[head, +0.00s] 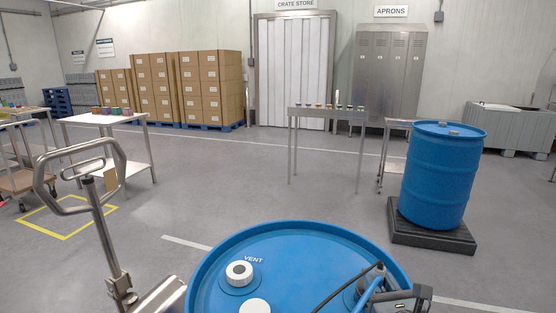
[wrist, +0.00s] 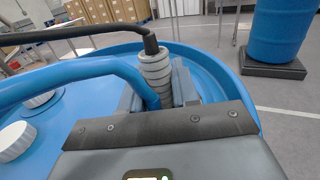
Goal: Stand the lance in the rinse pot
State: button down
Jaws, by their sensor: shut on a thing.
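The lance (wrist: 156,72) shows in the wrist view as a grey ribbed grip with a black hose bending off its top to the left and a blue tube curving in beside it. My gripper (wrist: 158,92) is shut on the ribbed grip, one finger on each side. In the head view my gripper (head: 398,296) is at the lower right, over the near blue drum (head: 300,250). The lance's black hose (head: 345,286) and blue tube (head: 368,290) show there too. The lance's lower end is hidden, so I cannot tell how deep it sits in the drum. I cannot make out a rinse pot.
The near drum's top has a white vent cap (head: 239,271) and a second white cap (head: 255,306). A metal handle (head: 95,205) rises at left. Another blue drum (head: 440,175) stands on a black pallet (head: 432,235) at right. A narrow table (head: 326,114) holds small coloured items. Floor between is clear.

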jog(key=shift+r, duration=0.2)
jog(key=shift+r+p, duration=1.35)
jog(key=shift+p, duration=0.3)
jog(key=shift+r+p, duration=0.95)
jog(key=shift+r, duration=0.6)
notch_tip(320, 180, up, 20)
jog(key=shift+f, duration=0.15)
notch_tip(320, 180, up, 10)
send_over(380, 267)
jog(key=shift+f, duration=0.2)
dwell(0.5)
